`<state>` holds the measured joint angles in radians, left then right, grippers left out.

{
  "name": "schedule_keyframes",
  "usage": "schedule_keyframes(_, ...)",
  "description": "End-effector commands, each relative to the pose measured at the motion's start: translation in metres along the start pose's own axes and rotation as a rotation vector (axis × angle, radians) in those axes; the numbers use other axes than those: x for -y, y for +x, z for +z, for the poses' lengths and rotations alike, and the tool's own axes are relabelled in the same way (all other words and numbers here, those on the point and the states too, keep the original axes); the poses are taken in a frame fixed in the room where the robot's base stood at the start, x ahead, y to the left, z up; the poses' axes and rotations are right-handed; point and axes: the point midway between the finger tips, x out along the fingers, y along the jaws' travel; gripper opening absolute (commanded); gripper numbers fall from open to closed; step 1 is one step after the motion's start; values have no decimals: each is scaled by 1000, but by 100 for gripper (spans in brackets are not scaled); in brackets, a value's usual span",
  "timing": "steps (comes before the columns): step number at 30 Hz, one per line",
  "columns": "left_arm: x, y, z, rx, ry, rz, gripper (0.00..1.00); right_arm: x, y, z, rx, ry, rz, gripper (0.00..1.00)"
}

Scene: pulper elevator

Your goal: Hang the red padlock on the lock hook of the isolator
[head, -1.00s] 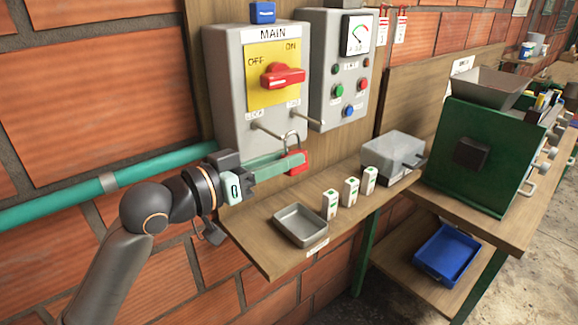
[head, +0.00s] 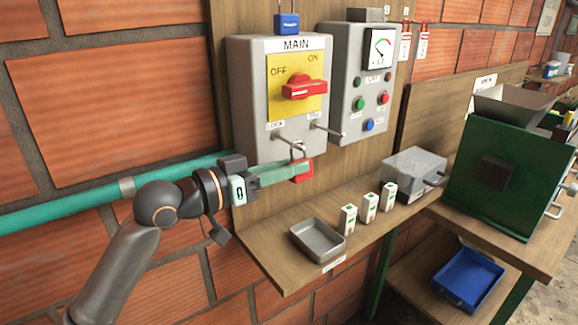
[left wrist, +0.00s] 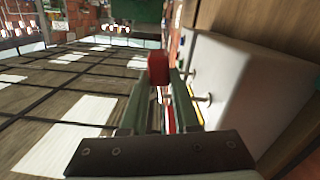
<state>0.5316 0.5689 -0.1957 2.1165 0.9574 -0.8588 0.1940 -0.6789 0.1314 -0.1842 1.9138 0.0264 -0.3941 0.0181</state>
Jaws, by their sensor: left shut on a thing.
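The red padlock (head: 303,174) is in the fingertips of my left gripper (head: 296,167), its shackle pointing up. The left wrist view also shows the red padlock (left wrist: 158,69) at the fingertips. The grey isolator box (head: 244,100), marked MAIN, has a red handle (head: 304,87) on a yellow plate. Its lock hook (head: 288,138) is the left metal peg below the plate, sticking out. In the head view the shackle overlaps the hook's outer end; I cannot tell whether the hook passes through it. My right gripper is not in view.
A second peg (head: 326,129) sticks out to the right of the lock hook. A grey control box (head: 343,105) stands beside the isolator. Below, the wooden shelf (head: 268,258) holds a metal tray (head: 318,241), small white boxes (head: 369,208) and a grey box (head: 414,168).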

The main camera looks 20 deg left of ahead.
Motion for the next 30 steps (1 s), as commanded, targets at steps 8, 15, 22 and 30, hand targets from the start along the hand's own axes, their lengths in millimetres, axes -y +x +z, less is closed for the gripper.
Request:
schedule_keyframes(8,0,0,0,-1,1,0,0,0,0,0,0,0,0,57)
schedule_keyframes(15,0,0,-1,-2,1,0,37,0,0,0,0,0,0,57)
schedule_keyframes(22,0,0,0,-1,1,0,63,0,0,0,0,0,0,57)
schedule_keyframes(30,0,0,1,1,0,0,64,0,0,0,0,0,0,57)
